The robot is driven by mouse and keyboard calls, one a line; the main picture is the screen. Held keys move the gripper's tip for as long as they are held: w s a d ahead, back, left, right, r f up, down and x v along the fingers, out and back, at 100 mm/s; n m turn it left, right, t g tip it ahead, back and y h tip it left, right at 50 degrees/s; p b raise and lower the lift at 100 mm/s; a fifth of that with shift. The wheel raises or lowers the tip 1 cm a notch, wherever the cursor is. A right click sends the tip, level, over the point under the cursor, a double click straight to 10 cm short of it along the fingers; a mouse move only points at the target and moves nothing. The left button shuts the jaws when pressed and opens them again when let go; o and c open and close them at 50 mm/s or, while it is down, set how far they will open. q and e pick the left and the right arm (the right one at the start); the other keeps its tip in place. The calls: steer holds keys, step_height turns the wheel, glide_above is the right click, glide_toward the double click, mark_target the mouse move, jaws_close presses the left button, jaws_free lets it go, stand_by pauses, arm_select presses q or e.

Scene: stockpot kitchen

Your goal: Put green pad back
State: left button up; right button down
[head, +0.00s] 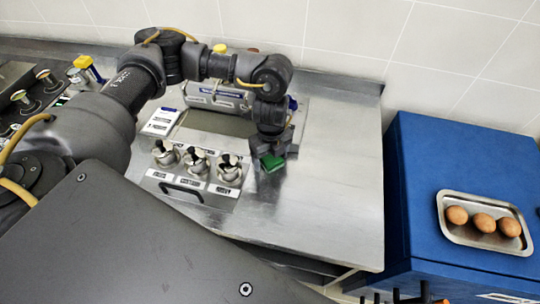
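The green pad (271,162) is a small bright green block at the steel counter, to the right of the row of knobs. My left gripper (272,154) points down over it, with its dark fingers on either side of the pad, and looks shut on it. The gripper hides part of the pad. I cannot tell whether the pad touches the counter or is held just above it. My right gripper does not show.
A control panel (180,196) with three knobs (197,164) and a handle lies left of the gripper. A steel tray (462,236) with three eggs (483,222) sits on a blue cabinet (425,165) at right. The counter (340,180) right of the pad is clear.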

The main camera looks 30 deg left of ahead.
mark_target(271, 156)
arm_select(q)
steer(key=shift+r, duration=0.1)
steer(key=shift+r, duration=0.25)
step_height(271, 156, up, 12)
steer(key=b, duration=0.1)
steer(key=shift+f, duration=0.15)
stand_by(0.4)
